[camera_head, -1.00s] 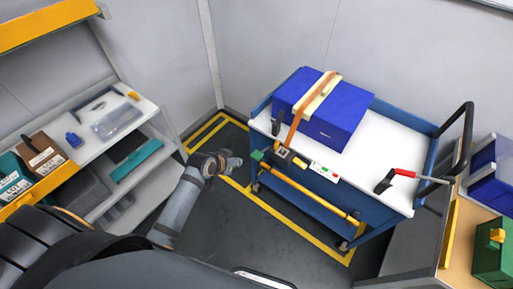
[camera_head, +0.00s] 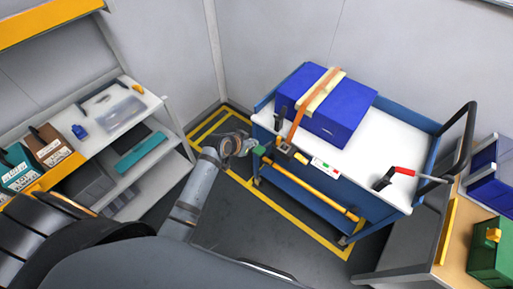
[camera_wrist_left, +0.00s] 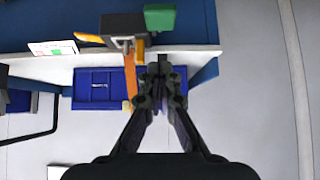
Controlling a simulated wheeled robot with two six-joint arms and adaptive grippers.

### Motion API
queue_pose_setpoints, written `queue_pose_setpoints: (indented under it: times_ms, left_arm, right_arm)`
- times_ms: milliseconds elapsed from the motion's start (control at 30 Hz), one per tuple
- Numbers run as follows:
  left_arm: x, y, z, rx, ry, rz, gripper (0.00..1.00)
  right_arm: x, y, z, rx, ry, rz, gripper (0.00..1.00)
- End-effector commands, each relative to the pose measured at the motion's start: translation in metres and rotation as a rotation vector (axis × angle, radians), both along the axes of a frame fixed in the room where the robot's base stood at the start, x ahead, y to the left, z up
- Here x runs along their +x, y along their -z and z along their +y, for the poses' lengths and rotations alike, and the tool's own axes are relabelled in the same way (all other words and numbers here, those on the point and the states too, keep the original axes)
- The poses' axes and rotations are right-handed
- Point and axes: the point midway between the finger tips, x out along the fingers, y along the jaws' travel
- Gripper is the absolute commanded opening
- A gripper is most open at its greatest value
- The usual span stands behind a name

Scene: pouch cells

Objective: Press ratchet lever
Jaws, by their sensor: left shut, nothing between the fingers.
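An orange strap (camera_head: 296,124) runs over a blue box (camera_head: 348,112) on the cart and down to a dark ratchet (camera_head: 284,148) at the cart's near edge. A green block (camera_head: 259,150) sits left of the ratchet, and an orange-yellow piece, perhaps the lever, (camera_head: 301,157) is on its right. In the left wrist view the ratchet (camera_wrist_left: 124,27) and green block (camera_wrist_left: 160,18) are at the top. My left gripper (camera_head: 250,146) is shut and empty, close beside the green block; contact cannot be told. Its fingertips (camera_wrist_left: 161,68) appear below the ratchet in the wrist view.
The blue cart (camera_head: 415,192) has a white top and a black handle (camera_head: 466,140). A red-handled tool (camera_head: 403,171) lies at its right end. A shelf with bins stands left; a bench with a green case (camera_head: 490,262) stands right. Yellow lines mark the floor.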

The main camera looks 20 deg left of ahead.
Motion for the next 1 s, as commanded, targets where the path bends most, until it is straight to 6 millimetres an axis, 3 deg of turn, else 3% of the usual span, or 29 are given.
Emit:
queue_pose_setpoints:
  times_ms: [167, 400, 1000]
  left_arm:
    - [0.026, 0.026, -0.01, -0.002, 0.001, 0.001, 0.0]
    - [0.023, 0.058, -0.009, 0.0, 0.0, 0.0, 0.0]
    - [0.021, 0.07, -0.008, -0.005, -0.001, -0.015, 0.0]
  right_arm:
    - [0.0, -0.003, 0.0, 0.0, 0.0, 0.0, 0.0]
    - [0.0, -0.006, 0.0, 0.001, 0.0, 0.0, 0.0]
    - [0.0, 0.002, 0.001, 0.001, 0.0, -0.001, 0.0]
